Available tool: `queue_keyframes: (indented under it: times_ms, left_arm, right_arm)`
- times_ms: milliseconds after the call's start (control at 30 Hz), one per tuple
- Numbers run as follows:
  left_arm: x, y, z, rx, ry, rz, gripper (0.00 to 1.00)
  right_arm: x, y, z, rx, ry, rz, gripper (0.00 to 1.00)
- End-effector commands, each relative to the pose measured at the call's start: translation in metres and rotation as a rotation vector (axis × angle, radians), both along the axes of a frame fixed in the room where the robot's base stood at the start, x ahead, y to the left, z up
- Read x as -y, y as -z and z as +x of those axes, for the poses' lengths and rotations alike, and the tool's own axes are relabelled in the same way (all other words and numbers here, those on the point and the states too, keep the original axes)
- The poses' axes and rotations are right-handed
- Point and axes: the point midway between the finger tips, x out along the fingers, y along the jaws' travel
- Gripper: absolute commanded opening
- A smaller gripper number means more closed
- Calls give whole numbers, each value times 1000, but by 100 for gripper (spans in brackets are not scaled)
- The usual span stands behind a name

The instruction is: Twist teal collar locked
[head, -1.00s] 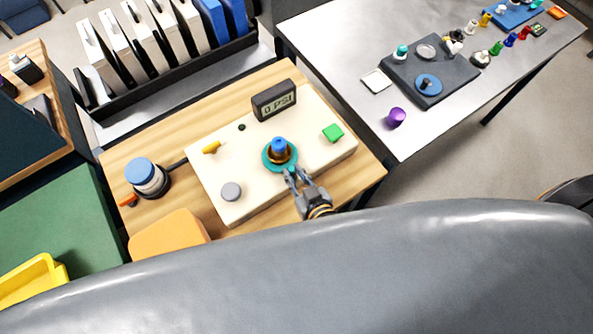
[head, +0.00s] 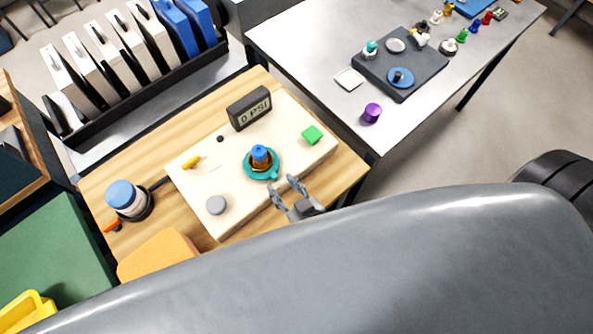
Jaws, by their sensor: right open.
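The teal collar (head: 262,173) is a ring with a small tab at its lower right. It sits on the cream board (head: 228,197), around a brass fitting with a blue top (head: 260,153). I cannot tell from this view how the collar is turned. My right gripper (head: 283,184) is open and empty, at the board's front edge, just below and right of the collar and apart from it. My left gripper is not in view.
The board also holds a display reading 0 PSI (head: 250,108), a green block (head: 312,135), a yellow lever (head: 191,162) and a grey knob (head: 216,205). A blue-topped canister (head: 125,198) stands left. A metal table (head: 330,45) with small parts is at the back right.

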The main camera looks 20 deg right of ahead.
Motion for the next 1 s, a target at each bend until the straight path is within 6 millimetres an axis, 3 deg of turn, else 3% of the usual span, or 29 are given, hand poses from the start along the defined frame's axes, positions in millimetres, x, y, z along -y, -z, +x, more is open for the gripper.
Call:
queue_keyframes:
  times_ms: [200,400,1000]
  left_arm:
    - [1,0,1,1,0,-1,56]
    - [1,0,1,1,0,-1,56]
    - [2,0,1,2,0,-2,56]
  right_arm:
    - [10,-18,-46,-4,-1,-1,41]
    - [16,-30,-72,-2,-2,-2,41]
    - [17,-34,-80,0,0,0,41]
